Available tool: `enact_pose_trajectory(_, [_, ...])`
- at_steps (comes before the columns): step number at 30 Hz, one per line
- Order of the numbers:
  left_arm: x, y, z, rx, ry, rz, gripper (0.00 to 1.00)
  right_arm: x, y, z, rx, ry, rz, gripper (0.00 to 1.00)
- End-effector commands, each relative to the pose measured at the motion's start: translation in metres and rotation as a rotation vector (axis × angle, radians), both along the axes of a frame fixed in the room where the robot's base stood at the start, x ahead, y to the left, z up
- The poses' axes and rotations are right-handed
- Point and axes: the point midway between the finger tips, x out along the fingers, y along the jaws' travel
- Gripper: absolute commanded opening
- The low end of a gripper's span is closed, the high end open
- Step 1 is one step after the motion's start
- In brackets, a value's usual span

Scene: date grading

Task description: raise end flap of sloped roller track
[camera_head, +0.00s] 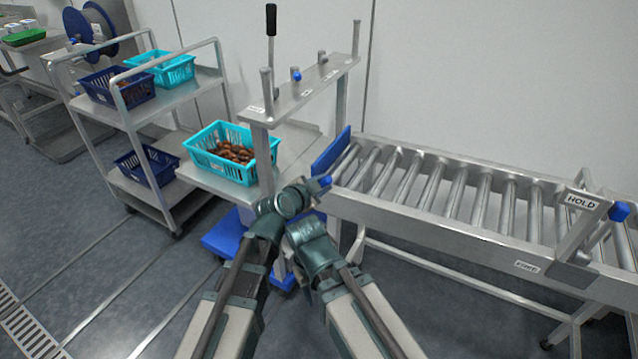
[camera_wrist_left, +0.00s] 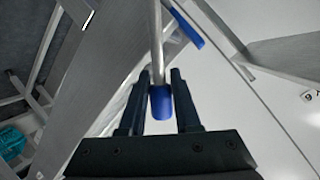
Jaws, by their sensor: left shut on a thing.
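The sloped roller track (camera_head: 440,225) runs along the wall on the right in the head view. Its blue end flap (camera_head: 331,152) stands upright across the near-left end of the rollers. My left gripper (camera_head: 316,187) is just below and in front of the flap. It is shut on a blue grip (camera_wrist_left: 161,102) at the end of a thin metal rod (camera_wrist_left: 155,40), between both fingers in the left wrist view. A blue strip, probably the flap, shows beyond it (camera_wrist_left: 187,27). My right gripper cannot be made out.
A steel stand (camera_head: 300,98) with a black-knobbed lever and a turquoise crate (camera_head: 209,172) of dates is left of the track. A trolley (camera_head: 130,115) with more crates is farther left. A HOLD bar (camera_head: 580,235) crosses the track at right. Floor at left is clear.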

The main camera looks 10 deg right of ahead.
Motion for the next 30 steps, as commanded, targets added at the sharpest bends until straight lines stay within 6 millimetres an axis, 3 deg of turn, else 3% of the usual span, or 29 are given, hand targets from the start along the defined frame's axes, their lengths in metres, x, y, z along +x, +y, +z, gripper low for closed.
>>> enact_pose_trajectory(17, [-0.0022,-0.0018,-0.0021,0.026,-0.014,-0.003,0.00,-0.0001,0.0000,-0.0013,0.000,0.000,0.000,0.50])
enact_pose_trajectory(18, [-0.0022,-0.0019,-0.0021,0.026,-0.014,-0.003,0.37,-0.0001,0.0000,-0.0013,0.000,0.000,0.000,0.50])
enact_pose_trajectory(22, [-0.0019,-0.0018,-0.0019,0.024,-0.015,-0.002,0.60,-0.0001,0.0000,-0.0013,0.000,0.000,0.000,0.50])
enact_pose_trajectory(30, [-0.0013,-0.0014,-0.0012,0.023,-0.015,0.000,0.61,-0.0001,0.0000,-0.0011,0.000,0.000,0.000,0.50])
